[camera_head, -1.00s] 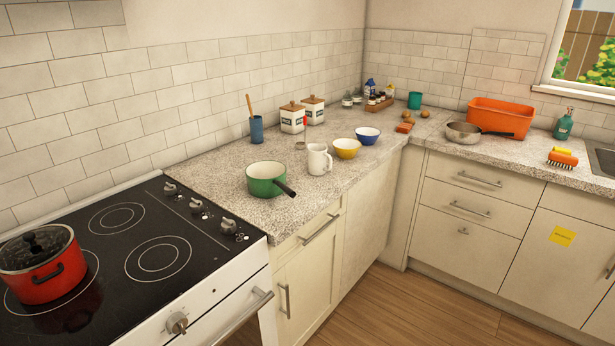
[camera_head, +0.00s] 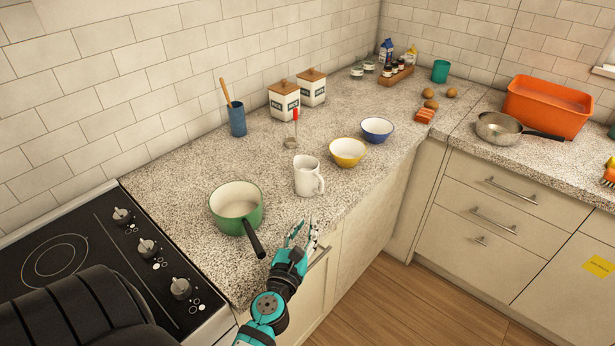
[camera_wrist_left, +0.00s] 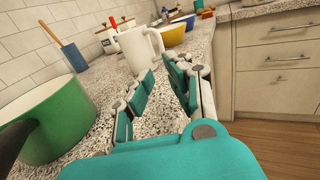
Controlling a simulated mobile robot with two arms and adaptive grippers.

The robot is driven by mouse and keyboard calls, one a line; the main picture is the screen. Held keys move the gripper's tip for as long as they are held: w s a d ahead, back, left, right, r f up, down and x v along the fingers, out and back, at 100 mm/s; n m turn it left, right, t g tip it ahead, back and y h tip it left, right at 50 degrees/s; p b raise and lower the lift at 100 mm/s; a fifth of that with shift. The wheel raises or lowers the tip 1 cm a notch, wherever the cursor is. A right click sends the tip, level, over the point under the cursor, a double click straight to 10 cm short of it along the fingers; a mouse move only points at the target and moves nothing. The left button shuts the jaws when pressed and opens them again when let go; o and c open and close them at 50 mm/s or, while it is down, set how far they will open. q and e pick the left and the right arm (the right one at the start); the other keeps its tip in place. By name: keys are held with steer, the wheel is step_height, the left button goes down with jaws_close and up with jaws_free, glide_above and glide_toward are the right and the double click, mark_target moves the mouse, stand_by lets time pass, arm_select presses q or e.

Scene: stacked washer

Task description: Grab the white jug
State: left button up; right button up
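The white jug (camera_head: 306,177) stands upright on the speckled counter, its handle toward the right. It also shows in the left wrist view (camera_wrist_left: 136,50), ahead of the fingers. My left gripper (camera_head: 303,232) is at the counter's front edge, in front of the jug and apart from it. In the left wrist view the fingers of my left gripper (camera_wrist_left: 163,95) are spread with nothing between them. My right gripper is not in view.
A green pot (camera_head: 236,205) stands just left of the jug, its dark handle (camera_head: 254,238) pointing toward my gripper. A yellow bowl (camera_head: 347,152) and a blue bowl (camera_head: 377,130) are behind to the right. Canisters (camera_head: 284,100) and a utensil cup (camera_head: 237,120) stand near the wall.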

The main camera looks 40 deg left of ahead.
arm_select(q)
steer(key=p, duration=0.1)
glide_toward(321, 189)
steer(key=x, duration=0.4)
steer(key=shift+w+a, duration=0.15)
steer(key=shift+w, duration=0.05)
steer(key=shift+w+a, duration=0.1)
steer(key=shift+w, duration=0.25)
steer(key=shift+w+a, duration=0.1)
steer(key=shift+w, duration=0.3)
steer(key=x, duration=0.4)
steer(key=shift+w, duration=0.3)
steer(key=shift+w+a, duration=0.1)
jaws_close()
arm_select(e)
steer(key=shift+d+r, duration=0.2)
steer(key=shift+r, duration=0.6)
